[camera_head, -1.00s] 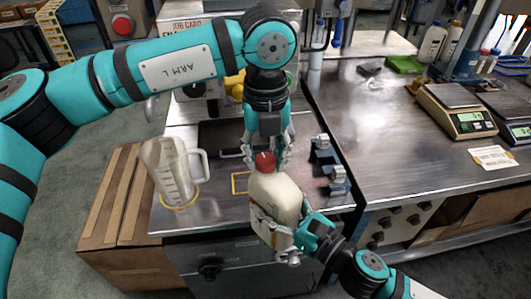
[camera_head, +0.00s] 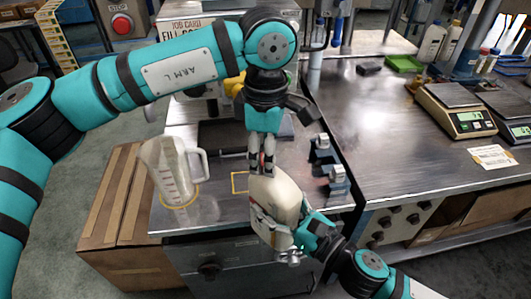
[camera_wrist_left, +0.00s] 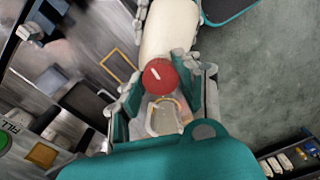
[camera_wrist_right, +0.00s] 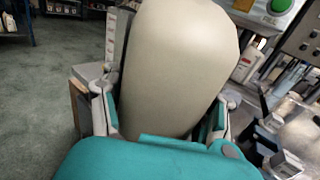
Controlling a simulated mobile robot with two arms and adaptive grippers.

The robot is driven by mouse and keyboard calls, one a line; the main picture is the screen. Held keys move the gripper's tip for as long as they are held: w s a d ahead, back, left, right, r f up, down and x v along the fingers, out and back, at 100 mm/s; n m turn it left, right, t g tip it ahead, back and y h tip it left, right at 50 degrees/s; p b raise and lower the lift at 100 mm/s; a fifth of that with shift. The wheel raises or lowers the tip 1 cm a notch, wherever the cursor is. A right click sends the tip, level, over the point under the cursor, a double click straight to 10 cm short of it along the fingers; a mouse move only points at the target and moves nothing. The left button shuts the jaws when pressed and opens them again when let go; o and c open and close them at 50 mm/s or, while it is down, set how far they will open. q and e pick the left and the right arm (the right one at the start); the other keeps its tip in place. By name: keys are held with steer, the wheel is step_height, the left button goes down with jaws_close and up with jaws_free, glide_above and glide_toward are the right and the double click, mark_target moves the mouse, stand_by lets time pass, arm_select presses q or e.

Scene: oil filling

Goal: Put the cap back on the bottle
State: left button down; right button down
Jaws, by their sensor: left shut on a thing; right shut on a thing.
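The cream bottle (camera_head: 276,203) is held up, a little tilted, above the front of the steel bench. My right gripper (camera_head: 277,232) is shut around its lower body; the bottle (camera_wrist_right: 180,65) fills the middle of the right wrist view. My left gripper (camera_head: 262,165) points down at the top of the bottle, its fingers shut on the cap. The red cap (camera_wrist_left: 160,76) shows between those fingers in the left wrist view, in line with the bottle's top end and seemingly against it.
A clear measuring jug (camera_head: 170,172) stands on the bench to the left. Small blue-grey fixtures (camera_head: 337,180) stand close to the right of the bottle. Scales (camera_head: 455,108) stand on the right-hand bench. A cardboard box (camera_head: 112,215) is at the left.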

arm_select(q)
steer(key=m, duration=0.5)
steer(key=shift+w, duration=0.1)
steer(key=m, duration=0.4)
steer(key=c, duration=0.9)
jaws_free()
steer(key=shift+r, duration=2.25)
steer(key=shift+c, duration=0.2)
